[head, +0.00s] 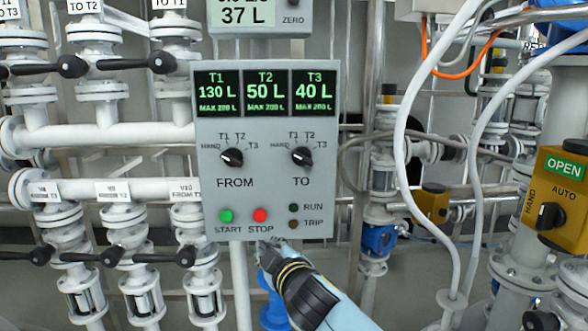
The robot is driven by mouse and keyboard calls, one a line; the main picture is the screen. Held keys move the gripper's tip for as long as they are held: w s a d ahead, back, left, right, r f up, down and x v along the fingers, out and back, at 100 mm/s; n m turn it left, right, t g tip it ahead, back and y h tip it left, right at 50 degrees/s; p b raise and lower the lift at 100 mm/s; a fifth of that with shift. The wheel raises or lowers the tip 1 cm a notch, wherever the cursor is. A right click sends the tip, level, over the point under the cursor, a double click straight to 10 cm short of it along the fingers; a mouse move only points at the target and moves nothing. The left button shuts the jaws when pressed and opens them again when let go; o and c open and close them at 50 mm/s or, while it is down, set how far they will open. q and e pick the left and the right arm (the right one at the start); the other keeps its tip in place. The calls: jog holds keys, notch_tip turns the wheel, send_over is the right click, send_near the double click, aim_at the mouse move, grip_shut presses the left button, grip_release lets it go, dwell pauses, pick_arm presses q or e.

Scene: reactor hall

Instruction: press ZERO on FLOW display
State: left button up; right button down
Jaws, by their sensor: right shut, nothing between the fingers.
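The display (248,16) at the top edge of the head view is cut off by the frame. Its screen reads 37 L, with another line partly hidden above. A black round button (293,4) sits above the word ZERO at its right side and is only partly in view. My right gripper (268,246) is shut and empty, just below the lower edge of the grey control panel (265,205), under the STOP label. It is well below the ZERO button. My left gripper is not in view.
The panel carries T1, T2, T3 screens (266,92), two selector knobs (231,157), a green START button (226,216) and a red STOP button (260,215). White pipes with black-handled valves (162,62) stand left. A yellow box (556,200) and hanging white hoses are right.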

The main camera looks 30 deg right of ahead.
notch_tip(320, 180, up, 25)
jog(key=w+t+h+p, duration=0.1)
jog(key=t+h+p, duration=0.1)
jog(key=t+p, duration=0.2)
pick_arm(q)
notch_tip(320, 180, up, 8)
jog(key=p, duration=0.2)
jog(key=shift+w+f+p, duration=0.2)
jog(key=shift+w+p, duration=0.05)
jog(key=shift+p, duration=0.15)
pick_arm(e)
jog(key=s+d+r+t+h, duration=0.1)
jog(key=s+r+h, duration=0.1)
jog(key=r, duration=0.9)
jog(key=s+r+t+h, duration=0.2)
jog(key=s+r, duration=0.3)
jog(key=r, duration=0.7)
jog(key=shift+d+t+h, duration=0.3)
jog(key=shift+d, duration=0.1)
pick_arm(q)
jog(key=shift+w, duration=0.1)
